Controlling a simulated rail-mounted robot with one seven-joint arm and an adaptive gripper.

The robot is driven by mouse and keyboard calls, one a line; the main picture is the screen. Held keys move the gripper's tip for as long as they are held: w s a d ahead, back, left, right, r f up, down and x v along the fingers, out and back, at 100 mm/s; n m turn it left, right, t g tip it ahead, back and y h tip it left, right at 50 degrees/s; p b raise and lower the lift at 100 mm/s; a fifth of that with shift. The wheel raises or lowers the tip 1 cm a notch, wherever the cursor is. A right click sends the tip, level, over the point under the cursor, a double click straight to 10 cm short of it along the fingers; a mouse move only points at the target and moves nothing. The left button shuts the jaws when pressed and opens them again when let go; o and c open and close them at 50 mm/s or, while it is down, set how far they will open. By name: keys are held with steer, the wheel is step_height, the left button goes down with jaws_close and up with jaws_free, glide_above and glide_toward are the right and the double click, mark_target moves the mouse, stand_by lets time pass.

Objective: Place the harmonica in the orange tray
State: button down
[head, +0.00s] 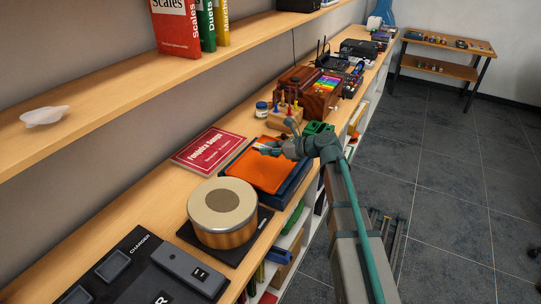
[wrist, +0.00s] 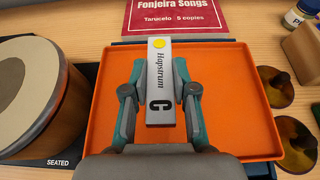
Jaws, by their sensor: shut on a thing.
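The harmonica (wrist: 161,66) is a grey bar marked "Hapstrum" and "C" with a yellow dot. My gripper (wrist: 160,92) is shut on it, one finger on each side. The orange tray (wrist: 225,80) lies behind the harmonica in the wrist view, with its flat floor empty around it. The harmonica's far end overlaps the tray's far rim in that view. In the head view my gripper (head: 272,149) is over the far part of the orange tray (head: 252,176). I cannot tell whether the harmonica touches the tray.
A round drum (head: 222,212) stands left of the tray in the wrist view. A red "Fonjeira Songs" booklet (head: 209,150) lies by the wall. Bronze discs (wrist: 292,138) and a jar (head: 261,109) are on the other side. A shelf (head: 110,95) runs above.

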mark_target(271, 163)
steer(key=w+f, duration=0.2)
steer(key=f, duration=0.1)
steer(key=shift+w+p, duration=0.35)
steer(key=shift+w+f+p, duration=0.15)
steer(key=shift+f+p, duration=0.6)
steer(key=shift+f, duration=1)
steer(key=shift+f, duration=0.15)
steer(key=c, duration=0.9)
jaws_free()
steer(key=shift+d+r, duration=0.2)
steer(key=b+v, duration=0.3)
steer(key=v, duration=0.8)
steer(key=shift+s+d+r, duration=0.1)
steer(key=shift+s+d, duration=0.2)
